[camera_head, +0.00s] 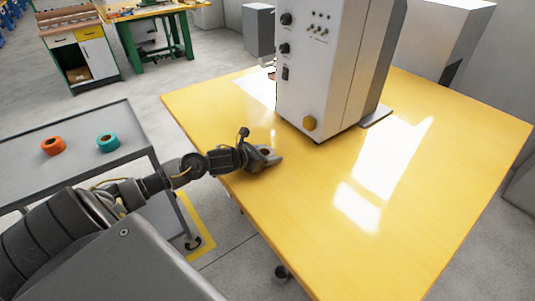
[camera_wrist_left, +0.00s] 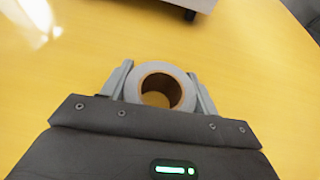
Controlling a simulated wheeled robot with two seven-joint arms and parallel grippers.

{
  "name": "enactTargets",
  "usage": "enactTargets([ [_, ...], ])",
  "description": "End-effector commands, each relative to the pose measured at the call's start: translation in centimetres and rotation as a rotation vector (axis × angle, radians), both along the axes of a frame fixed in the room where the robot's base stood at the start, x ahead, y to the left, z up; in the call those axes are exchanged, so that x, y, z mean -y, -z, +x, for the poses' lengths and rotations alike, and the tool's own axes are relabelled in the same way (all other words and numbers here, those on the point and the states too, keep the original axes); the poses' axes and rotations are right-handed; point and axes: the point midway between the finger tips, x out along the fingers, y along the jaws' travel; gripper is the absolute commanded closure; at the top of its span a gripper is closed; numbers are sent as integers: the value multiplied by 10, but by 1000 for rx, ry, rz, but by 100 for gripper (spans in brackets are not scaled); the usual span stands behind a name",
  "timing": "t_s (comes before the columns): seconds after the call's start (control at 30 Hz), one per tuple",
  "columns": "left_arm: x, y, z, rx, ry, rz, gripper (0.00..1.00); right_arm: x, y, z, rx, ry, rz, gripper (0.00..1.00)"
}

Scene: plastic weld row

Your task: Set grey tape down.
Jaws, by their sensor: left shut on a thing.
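The grey tape (camera_wrist_left: 161,73) is a roll with a brown core, held between the two fingers of my left gripper (camera_wrist_left: 160,84) in the left wrist view. Yellow tabletop shows through its hole. In the head view my left gripper (camera_head: 268,157) is over the left edge part of the yellow table (camera_head: 420,180), low over or at the surface. I cannot tell whether the roll touches the table. In the head view the tape is small and hard to separate from the fingers. My right gripper is out of view.
A white machine (camera_head: 322,70) with knobs and a yellow button stands on the table behind my left gripper. A grey cart (camera_head: 80,165) at left carries an orange roll (camera_head: 53,146) and a teal roll (camera_head: 108,142). The table's right and front areas are clear.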

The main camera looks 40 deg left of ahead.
Motion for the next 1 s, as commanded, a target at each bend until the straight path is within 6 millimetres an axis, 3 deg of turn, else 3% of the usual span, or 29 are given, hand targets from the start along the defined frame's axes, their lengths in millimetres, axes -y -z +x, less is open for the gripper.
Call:
enactTargets([
  [0.13, 0, 1, 0, 1, 0, 0, 65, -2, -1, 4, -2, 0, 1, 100],
  [0.17, 0, 1, 0, 0, 0, 0, 39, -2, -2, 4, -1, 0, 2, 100],
  [0.33, 0, 1, 0, 0, 0, 0, 18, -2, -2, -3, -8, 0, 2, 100],
  [0.77, 0, -3, 0, 0, 0, 0, 18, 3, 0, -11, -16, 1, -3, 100],
  [1.0, -11, -18, -46, -5, 3, 6, 18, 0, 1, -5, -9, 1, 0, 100],
])
